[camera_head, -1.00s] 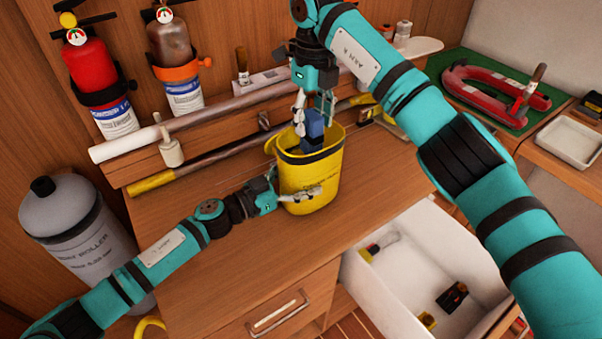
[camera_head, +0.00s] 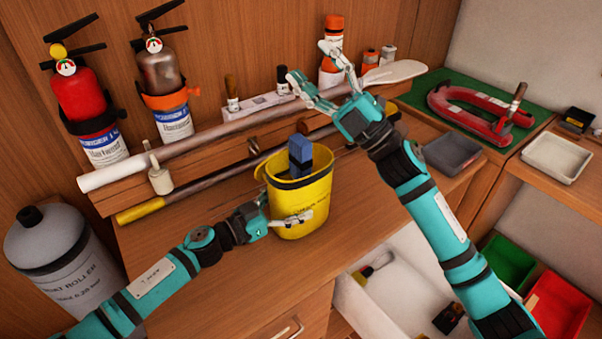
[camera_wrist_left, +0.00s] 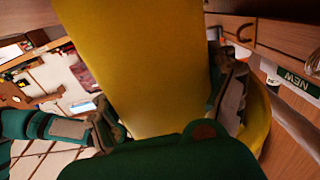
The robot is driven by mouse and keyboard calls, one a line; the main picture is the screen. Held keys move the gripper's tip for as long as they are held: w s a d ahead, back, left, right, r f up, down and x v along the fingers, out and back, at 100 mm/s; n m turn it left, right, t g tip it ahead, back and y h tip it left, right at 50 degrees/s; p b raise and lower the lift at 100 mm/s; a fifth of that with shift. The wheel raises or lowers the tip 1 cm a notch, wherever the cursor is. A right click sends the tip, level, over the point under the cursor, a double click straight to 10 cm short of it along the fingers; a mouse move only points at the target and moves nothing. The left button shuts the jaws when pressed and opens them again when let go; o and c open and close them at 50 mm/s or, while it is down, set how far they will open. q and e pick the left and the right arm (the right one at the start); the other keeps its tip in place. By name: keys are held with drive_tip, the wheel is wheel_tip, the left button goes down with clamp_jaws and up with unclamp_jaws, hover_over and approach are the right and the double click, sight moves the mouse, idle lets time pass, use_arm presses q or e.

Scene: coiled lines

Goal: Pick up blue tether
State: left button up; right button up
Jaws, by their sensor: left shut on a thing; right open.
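A blue folded bundle (camera_head: 300,153), apparently the blue tether, stands in the yellow bucket (camera_head: 301,205) in the head view. Its top sticks out above the rim and its lower part is hidden inside. My left gripper (camera_head: 285,220) is shut on the bucket, low on its side. The bucket's yellow wall (camera_wrist_left: 140,60) fills the middle of the left wrist view between the fingers. My right gripper (camera_head: 308,62) is open and empty, with its fingers spread, above and to the right of the bucket, apart from the bundle.
Long poles (camera_head: 200,150) lie along the back ledge, below two fire extinguishers (camera_head: 85,110). An orange-capped bottle (camera_head: 332,60) stands behind my right gripper. A white open drawer (camera_head: 395,290) is at the lower right. The desktop left of the bucket is mostly clear.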

drive_tip(key=d+f+m+t+h, duration=0.55)
drive_tip(key=m+t+h, duration=0.2)
drive_tip(key=m, duration=0.45)
drive_tip(key=m+g+h, duration=0.4)
drive_tip(key=m+g, duration=0.2)
drive_tip(key=m, duration=0.1)
approach(308, 156)
drive_tip(key=x, duration=1.2)
drive_tip(key=shift+w+a+f, duration=0.1)
drive_tip(key=shift+w, duration=0.05)
drive_tip(key=shift+c, duration=0.4)
clamp_jaws()
